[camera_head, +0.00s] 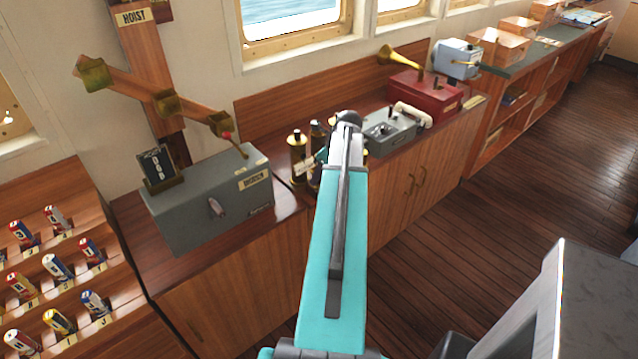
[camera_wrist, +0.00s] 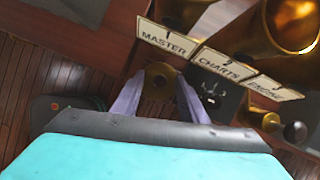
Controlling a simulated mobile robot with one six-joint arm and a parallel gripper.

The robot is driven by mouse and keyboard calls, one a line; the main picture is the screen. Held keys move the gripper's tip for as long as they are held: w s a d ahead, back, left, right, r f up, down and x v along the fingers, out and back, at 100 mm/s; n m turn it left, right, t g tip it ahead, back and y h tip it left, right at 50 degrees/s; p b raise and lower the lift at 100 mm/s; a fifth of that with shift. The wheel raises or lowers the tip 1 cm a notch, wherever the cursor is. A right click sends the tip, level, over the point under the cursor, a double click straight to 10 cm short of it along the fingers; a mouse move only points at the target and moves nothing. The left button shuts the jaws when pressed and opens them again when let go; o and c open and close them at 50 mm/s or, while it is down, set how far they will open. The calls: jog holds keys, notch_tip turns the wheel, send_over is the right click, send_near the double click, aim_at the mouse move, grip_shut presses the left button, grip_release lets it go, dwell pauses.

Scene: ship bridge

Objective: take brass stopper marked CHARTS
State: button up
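In the wrist view, a row of plates reads 1 MASTER (camera_wrist: 163,40), 2 CHARTS (camera_wrist: 222,66) and 3 ENGINE (camera_wrist: 272,88). A round brass piece with a dark centre (camera_wrist: 160,82) sits between the two fingertips of my gripper (camera_wrist: 162,90), seen end-on. It nearly fills the gap; I cannot tell whether the fingers press on it, or whether it is the CHARTS stopper. Another brass piece with a black knob (camera_wrist: 270,121) is below the ENGINE plate. In the head view, my arm hides the gripper and part of the brass cylinders (camera_head: 297,150).
Large brass flared mouths (camera_wrist: 292,22) are close behind the plates. On the cabinet, a grey box (camera_head: 205,205) stands left of my arm; a grey device (camera_head: 390,133) and red box with horn (camera_head: 425,95) stand right. The wooden floor (camera_head: 500,170) at right is clear.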

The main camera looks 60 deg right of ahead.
dwell(0.4)
grip_shut()
jog(key=shift+r, duration=0.25)
jog(key=shift+r+b, duration=0.55)
jog(key=shift+r, duration=0.7)
jog(key=shift+s+r, duration=0.15)
jog(key=shift+r, duration=0.1)
jog(key=s+r+b, duration=0.1)
jog(key=s+b, duration=0.2)
jog(key=s, duration=1.2)
jog(key=shift+s+r, duration=0.25)
jog(key=shift+s, duration=0.1)
jog(key=shift+a, duration=0.1)
